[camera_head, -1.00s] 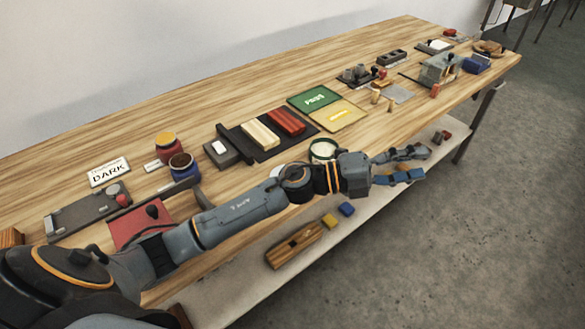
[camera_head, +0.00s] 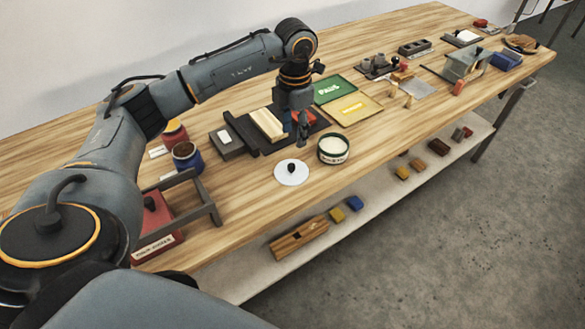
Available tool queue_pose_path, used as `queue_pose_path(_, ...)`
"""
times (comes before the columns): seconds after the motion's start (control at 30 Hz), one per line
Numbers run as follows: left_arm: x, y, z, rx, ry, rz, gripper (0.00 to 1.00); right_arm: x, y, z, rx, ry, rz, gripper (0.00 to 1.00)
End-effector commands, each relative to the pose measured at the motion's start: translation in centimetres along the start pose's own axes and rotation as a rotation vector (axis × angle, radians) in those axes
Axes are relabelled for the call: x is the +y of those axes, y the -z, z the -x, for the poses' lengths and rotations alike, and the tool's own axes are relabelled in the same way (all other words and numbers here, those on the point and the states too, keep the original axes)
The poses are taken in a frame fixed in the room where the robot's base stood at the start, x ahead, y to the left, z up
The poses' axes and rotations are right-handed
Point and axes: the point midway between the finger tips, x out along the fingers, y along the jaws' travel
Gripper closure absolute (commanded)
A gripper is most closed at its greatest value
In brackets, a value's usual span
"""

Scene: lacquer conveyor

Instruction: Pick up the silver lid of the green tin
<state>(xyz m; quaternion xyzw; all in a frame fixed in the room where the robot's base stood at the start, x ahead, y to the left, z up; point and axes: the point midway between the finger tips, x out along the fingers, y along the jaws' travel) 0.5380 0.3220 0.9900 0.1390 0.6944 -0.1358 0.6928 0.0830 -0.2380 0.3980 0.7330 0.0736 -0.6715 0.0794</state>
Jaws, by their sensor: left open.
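The silver lid (camera_head: 285,179) is a pale round disc with a small dark knob at its middle. It lies flat on the wooden table. The green tin (camera_head: 333,154) stands upright just right of and behind the lid, its top uncovered and pale inside. My left gripper (camera_head: 300,138) is open and empty, pointing down. In the picture it is just above the lid and left of the tin, partly covering the dark tray with the red block. It is apart from the lid's knob. My right gripper is not in view.
A red-and-blue jar pair stands left. The table front is clear near the lid.

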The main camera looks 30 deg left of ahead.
Motion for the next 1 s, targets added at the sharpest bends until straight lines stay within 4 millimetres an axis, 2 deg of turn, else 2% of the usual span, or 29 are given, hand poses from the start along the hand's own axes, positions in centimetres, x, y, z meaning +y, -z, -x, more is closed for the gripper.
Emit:
queue_pose_path(0.1,-0.1,0.1,-2.4,0.003,0.002,0.000,0.53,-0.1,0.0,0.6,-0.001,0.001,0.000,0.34)
queue_pose_path(0.2,-0.1,0.0,-3.9,0.001,0.003,0.000,0.53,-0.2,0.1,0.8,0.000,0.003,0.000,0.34)
queue_pose_path(0.47,-0.1,0.3,-5.8,0.002,0.004,-0.001,0.53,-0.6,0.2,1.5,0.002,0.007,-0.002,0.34)
queue_pose_path(0.7,-0.2,0.9,-9.3,0.000,0.004,-0.001,0.53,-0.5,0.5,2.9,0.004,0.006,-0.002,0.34)
queue_pose_path(0.83,-0.2,0.9,-10.3,-0.002,0.004,-0.001,0.53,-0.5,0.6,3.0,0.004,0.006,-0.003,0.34)
queue_pose_path(1.0,-0.2,0.8,-10.5,-0.003,0.004,-0.001,0.53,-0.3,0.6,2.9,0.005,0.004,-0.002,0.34)
